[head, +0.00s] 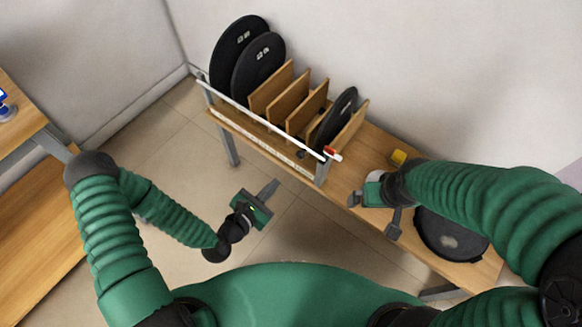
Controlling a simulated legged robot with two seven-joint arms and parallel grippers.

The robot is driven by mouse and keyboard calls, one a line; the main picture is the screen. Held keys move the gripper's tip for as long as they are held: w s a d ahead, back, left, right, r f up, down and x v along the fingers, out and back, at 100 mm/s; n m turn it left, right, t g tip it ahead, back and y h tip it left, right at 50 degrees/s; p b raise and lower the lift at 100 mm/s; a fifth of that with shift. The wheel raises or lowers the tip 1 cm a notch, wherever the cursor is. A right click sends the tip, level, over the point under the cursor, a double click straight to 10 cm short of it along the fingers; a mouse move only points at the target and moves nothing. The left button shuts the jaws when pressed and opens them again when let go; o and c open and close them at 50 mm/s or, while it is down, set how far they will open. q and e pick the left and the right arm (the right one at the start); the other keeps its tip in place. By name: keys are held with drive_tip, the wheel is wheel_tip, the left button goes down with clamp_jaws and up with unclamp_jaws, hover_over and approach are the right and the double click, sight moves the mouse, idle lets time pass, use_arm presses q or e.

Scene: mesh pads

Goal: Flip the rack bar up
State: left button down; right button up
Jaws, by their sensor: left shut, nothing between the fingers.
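The rack bar (262,119) is a thin white bar with a red piece near its right end. It runs along the front of a wooden rack (262,141) in the head view, between two grey end posts. My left gripper (269,189) is shut and empty, over the floor in front of the rack, apart from the bar. My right gripper (372,215) is right of the rack, above the bench by the red end of the bar. Its two grey fingers look spread, with nothing seen between them.
Black round discs (258,67) stand between wooden dividers (307,105) in the rack. Another black disc (450,236) lies on the bench (375,144) under my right arm. A small yellow object (398,157) lies near the wall. Floor in front is clear.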

use_arm(q)
drive_tip(key=b+x, duration=0.3)
drive_tip(key=x, duration=0.7)
drive_tip(key=shift+s+d+r, duration=0.15)
drive_tip(key=shift+r, duration=0.5)
drive_tip(key=shift+s+d+r, duration=0.1)
drive_tip(key=shift+d+r, duration=0.05)
drive_tip(key=shift+r, duration=0.45)
drive_tip(key=shift+s+d+r, duration=0.15)
drive_tip(key=shift+r, duration=0.5)
